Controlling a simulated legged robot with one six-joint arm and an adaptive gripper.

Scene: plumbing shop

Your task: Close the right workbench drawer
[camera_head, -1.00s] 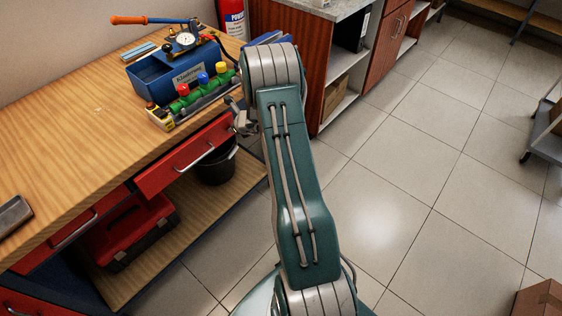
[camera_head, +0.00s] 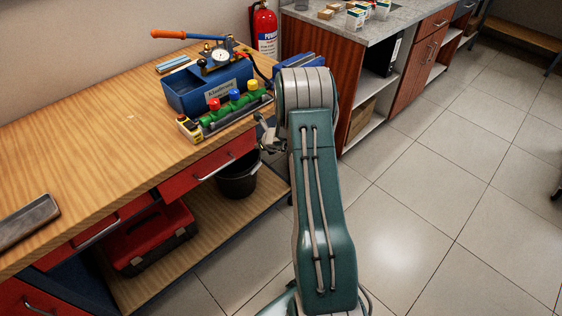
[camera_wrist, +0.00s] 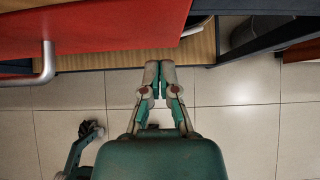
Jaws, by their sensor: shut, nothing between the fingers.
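The right workbench drawer (camera_head: 208,170) has a red front and a metal bar handle, and sits under the wooden bench top. Its front seems to stand slightly proud of the bench; how far is hard to tell. In the wrist view the red front (camera_wrist: 110,30) fills the upper left, with its handle (camera_wrist: 46,66) at the left edge. In the head view my gripper (camera_head: 268,134) is partly hidden by my arm.
A blue box (camera_head: 208,92) with a gauge and a green valve manifold (camera_head: 240,105) stand on the bench top (camera_head: 110,140). Below are a black bucket (camera_head: 238,180) and a red toolbox (camera_head: 150,238).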

